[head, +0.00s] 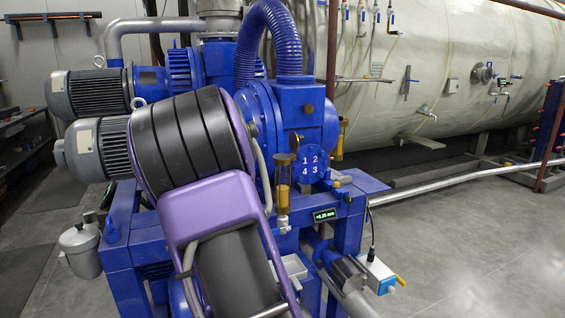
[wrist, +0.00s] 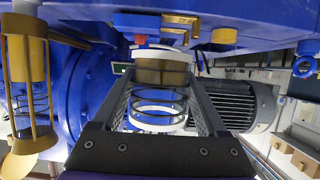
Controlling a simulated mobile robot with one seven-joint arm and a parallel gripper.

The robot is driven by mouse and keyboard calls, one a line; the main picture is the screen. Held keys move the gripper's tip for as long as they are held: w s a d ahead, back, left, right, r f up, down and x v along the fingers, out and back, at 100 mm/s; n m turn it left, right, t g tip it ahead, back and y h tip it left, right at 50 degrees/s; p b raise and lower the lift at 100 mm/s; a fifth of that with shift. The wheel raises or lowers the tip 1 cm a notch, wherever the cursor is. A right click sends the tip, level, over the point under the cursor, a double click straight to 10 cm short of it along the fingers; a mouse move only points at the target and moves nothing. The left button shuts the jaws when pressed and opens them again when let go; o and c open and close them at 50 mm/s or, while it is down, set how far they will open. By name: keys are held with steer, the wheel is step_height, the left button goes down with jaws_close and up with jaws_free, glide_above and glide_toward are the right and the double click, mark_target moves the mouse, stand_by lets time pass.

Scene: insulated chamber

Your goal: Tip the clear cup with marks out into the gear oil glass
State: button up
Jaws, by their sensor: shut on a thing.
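The clear cup with marks (wrist: 158,95) is in the wrist view, with dark rings around its see-through wall and pale rims. A tan band, apparently liquid, fills the end at the top of that picture. My gripper (wrist: 160,78) is shut on the cup, one dark finger on each side. The wrist picture looks upside down, so the cup seems about upright. The gear oil glass (head: 283,185) is on the front of the blue machine in the head view, amber below with a brown top. It appears at the left of the wrist view (wrist: 28,85), apart from the cup. The head view does not show my gripper.
The blue pump machine (head: 290,120) crowds around the glass, with a blue hose above. A small display (head: 325,214) is right of the glass. A grey motor (wrist: 240,105) shows beyond the cup. Open floor (head: 480,240) lies to the right.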

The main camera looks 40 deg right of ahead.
steer(key=w+d+r+m+g+h+b, duration=0.3)
steer(key=w+d+r+m+h+b, duration=0.1)
steer(key=d+r, duration=0.5)
steer(key=shift+w+r+m+h, duration=0.4)
steer(key=shift+r+m+h, duration=0.2)
steer(key=shift+r, duration=0.2)
steer(key=shift+d, duration=0.1)
steer(key=s+d+r+m+t+y+p, duration=0.2)
steer(key=d+r+m+y+p, duration=0.1)
steer(key=d+r+m+p, duration=0.1)
step_height(320, 180, up, 2)
steer(key=m+p, duration=0.1)
steer(key=p, duration=0.1)
steer(key=shift+s+p, duration=0.35)
steer(key=shift+s, duration=0.05)
stand_by(0.3)
